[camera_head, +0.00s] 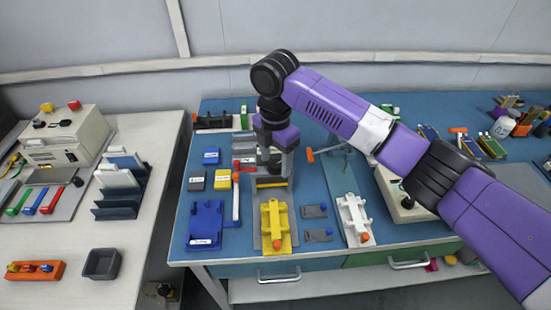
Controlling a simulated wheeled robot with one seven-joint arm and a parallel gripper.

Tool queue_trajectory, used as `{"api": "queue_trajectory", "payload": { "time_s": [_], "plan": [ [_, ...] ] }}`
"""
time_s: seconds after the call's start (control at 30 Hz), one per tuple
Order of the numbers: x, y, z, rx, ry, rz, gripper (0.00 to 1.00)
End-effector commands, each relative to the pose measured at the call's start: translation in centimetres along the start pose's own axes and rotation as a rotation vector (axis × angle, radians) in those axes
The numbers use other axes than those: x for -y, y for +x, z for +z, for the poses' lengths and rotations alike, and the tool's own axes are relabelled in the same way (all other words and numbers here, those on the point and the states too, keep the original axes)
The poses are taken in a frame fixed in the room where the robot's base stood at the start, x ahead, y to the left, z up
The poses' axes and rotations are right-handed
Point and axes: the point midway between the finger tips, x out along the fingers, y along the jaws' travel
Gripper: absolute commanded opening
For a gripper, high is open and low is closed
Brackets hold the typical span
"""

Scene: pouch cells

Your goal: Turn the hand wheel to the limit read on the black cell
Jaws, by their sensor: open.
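My gripper (274,168) points down over the middle of the blue table, above the upper end of a yellow fixture (274,225). It is open, and no held object shows between its fingers. Small flat cells lie left of it: a blue one (211,157), a yellow one (222,180) and a dark one (197,184). Two dark grey flat pieces (314,211) with blue knobs lie right of the yellow fixture. I cannot tell which dark piece is the black cell, and any writing is too small to read. I cannot make out the hand wheel with certainty.
A blue fixture (205,222) and a white fixture (354,220) stand along the front. An orange-ended handle (311,155) stands behind. A beige machine (398,192) sits partly behind my arm. A separate white table (60,270) at left holds a machine, rack and grey bin (101,264).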

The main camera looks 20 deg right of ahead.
Motion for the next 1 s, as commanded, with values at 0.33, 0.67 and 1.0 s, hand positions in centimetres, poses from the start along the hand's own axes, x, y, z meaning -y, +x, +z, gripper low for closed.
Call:
{"api": "queue_trajectory", "payload": {
  "time_s": [0.33, 0.67, 1.0],
  "plan": [
    [-0.01, -0.02, 0.00, 0.000, 0.000, 0.000, 0.28],
    [0.01, -0.10, -0.04, -0.001, 0.009, -0.001, 0.00],
    [0.01, -0.42, -0.16, -0.004, 0.154, -0.003, 0.00]
  ]
}}
